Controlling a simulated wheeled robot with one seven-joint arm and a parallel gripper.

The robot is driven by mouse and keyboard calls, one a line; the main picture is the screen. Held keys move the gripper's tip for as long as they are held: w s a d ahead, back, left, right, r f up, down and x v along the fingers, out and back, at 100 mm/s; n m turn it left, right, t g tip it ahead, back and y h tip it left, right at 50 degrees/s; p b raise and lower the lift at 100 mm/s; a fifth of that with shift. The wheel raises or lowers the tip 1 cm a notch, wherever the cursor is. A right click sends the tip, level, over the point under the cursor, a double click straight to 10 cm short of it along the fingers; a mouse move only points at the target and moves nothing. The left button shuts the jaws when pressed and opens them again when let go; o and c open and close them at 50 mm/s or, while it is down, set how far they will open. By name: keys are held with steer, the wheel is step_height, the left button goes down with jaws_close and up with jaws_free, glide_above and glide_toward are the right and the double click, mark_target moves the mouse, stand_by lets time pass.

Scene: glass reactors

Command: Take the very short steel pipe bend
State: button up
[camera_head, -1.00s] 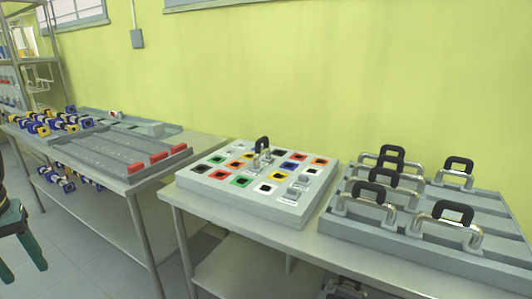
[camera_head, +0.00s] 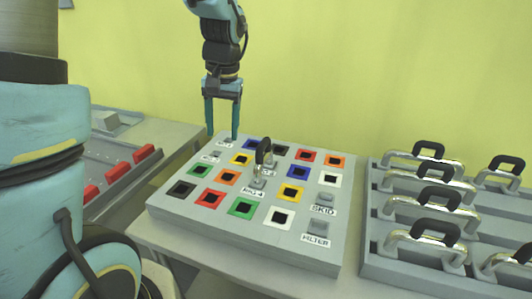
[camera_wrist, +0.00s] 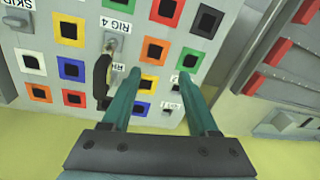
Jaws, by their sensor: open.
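My gripper (camera_head: 222,133) is open and empty, pointing down over the back left corner of the board with coloured squares (camera_head: 208,213). In the wrist view my gripper (camera_wrist: 160,75) has both fingers apart over the board. A pipe bend with a black handle (camera_head: 263,151) stands on the board near the RIG 4 label, right of my gripper. Its handle also shows in the wrist view (camera_wrist: 101,76), left of the fingers and not between them. Seen nearly end-on, its length is hard to judge. Several steel pipe bends with black handles (camera_head: 428,203) sit on the right rack.
The grey rack (camera_head: 385,270) fills the table's right side. A tray with red blocks (camera_head: 144,152) is on the left table, partly hidden by my arm. A yellow-green wall (camera_head: 350,60) stands close behind the board.

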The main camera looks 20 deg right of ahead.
steer(key=m+p, duration=0.1)
steer(key=m, duration=0.1)
glide_toward(264, 142)
steer(key=shift+t+y, duration=0.3)
steer(key=shift+y, duration=0.1)
step_height(264, 142, down, 6)
steer(key=shift+a+f+p, duration=0.1)
steer(key=shift+p, duration=0.65)
steer(key=shift+w+a+f+p, duration=0.15)
steer(key=shift+f+p, duration=0.2)
steer(key=shift+f, duration=0.5)
steer(key=shift+w+a+f+p, duration=0.15)
steer(key=shift+f+p, duration=0.25)
steer(key=shift+f, duration=0.4)
steer(key=shift+w+a+f+p, duration=0.1)
steer(key=shift+w+f+p, duration=0.2)
steer(key=shift+f, duration=0.55)
steer(key=shift+s+d, duration=0.1)
jaws_close()
